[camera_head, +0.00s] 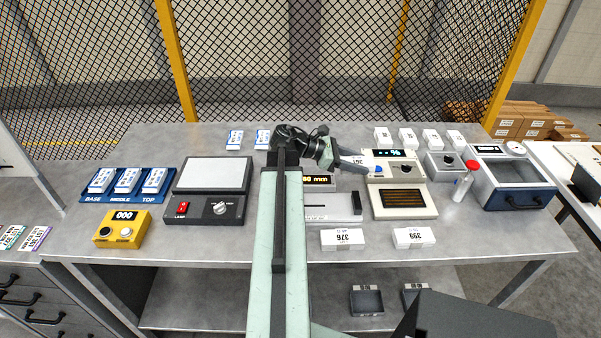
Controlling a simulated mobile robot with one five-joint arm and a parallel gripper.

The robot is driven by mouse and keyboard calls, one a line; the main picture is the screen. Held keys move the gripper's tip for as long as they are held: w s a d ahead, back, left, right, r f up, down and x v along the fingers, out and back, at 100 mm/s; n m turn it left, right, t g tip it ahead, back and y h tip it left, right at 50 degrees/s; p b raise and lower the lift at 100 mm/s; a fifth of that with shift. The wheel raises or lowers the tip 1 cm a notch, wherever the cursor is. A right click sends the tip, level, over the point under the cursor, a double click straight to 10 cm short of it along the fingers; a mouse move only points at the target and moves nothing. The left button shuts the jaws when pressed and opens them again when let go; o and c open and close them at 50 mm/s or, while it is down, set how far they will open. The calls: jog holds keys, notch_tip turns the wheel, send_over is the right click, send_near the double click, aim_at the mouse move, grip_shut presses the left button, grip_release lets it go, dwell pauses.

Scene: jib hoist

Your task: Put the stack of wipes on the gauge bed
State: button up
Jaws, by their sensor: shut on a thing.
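My gripper (360,165) is above the back middle of the bench, right of my arm's column. It is shut on a white stack of wipes (356,160) with a small number label, partly hidden by the jaws. The gauge, with a yellow-digit display reading "80 mm" (319,180), stands below and in front of the gripper. My arm hides the gauge's left part. Two more white stacks, marked 376 (342,239) and 399 (413,237), lie at the front edge.
A beige device with a dark grille (404,199) stands right of the gauge. A lamp box (212,190), a blue rack (126,188) and a yellow counter (122,228) stand left. Small white packs line the back.

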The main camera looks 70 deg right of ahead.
aim_at(317, 169)
jog(key=w+d+n+t+h, duration=0.2)
jog(key=w+d+n+h, duration=0.35)
jog(key=w, duration=0.95)
jog(key=shift+m+t+y, duration=0.3)
jog(key=shift+m+y, duration=0.35)
jog(key=f+b, duration=0.3)
jog(key=d+f+b, duration=0.1)
jog(key=f+b, duration=0.6)
jog(key=shift+s+d, duration=0.15)
jog(key=shift+d, duration=0.1)
jog(key=shift+r, duration=0.15)
jog(key=o, duration=1)
jog(key=shift+f, duration=0.2)
jog(key=shift+o, duration=0.6)
jog(key=shift+r, duration=0.15)
